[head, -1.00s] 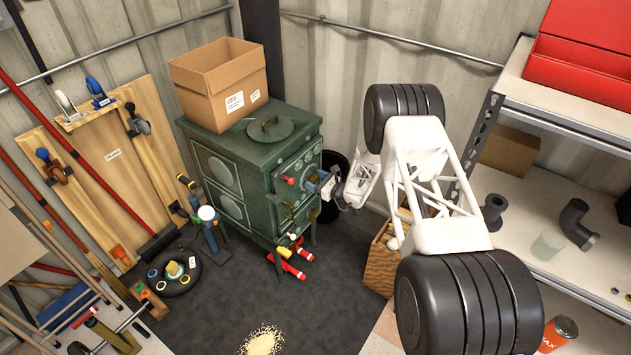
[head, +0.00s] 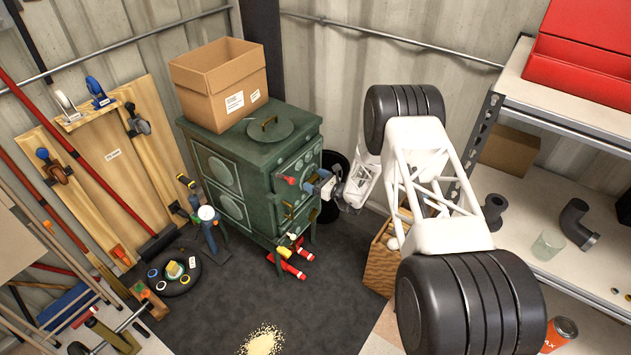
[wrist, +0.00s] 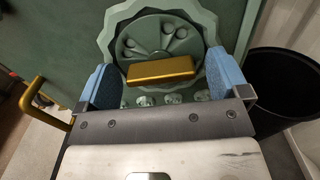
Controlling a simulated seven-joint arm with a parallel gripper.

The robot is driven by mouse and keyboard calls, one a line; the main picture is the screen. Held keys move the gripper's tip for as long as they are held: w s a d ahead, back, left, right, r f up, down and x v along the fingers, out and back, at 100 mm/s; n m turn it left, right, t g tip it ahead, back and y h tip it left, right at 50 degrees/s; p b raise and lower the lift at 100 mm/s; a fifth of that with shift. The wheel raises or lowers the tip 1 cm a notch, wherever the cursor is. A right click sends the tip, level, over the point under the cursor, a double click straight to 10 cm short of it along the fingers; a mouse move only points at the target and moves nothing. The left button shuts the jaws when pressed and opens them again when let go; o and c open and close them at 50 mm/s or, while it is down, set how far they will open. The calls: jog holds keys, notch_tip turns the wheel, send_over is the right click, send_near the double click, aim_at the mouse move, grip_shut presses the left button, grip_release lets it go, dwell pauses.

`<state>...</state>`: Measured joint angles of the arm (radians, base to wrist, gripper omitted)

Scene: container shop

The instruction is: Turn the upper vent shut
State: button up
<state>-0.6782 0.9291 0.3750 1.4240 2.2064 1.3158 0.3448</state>
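The upper vent is a round green disc (wrist: 148,32) with several holes and a scalloped plate behind it, on the face of the dark green stove (head: 221,172). A brass bar handle (wrist: 160,70) crosses the disc and lies level in the wrist view. My gripper (wrist: 164,82) is open, its blue fingers one at each end of the bar, with small gaps showing. In the head view my gripper (head: 318,186) is at the stove's front and covers most of the vent. Some vent holes are dark; others show pale patterned patches.
A second brass handle (wrist: 31,96) sticks out left of my gripper in the wrist view. A black bin (wrist: 283,88) stands close on the right. A cardboard box (head: 222,85) sits on the stove. A shelf (head: 536,207) is farther right.

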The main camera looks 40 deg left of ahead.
jog(key=shift+d, duration=0.1)
jog(key=d, duration=0.7)
jog(key=shift+d, duration=0.3)
dwell(0.3)
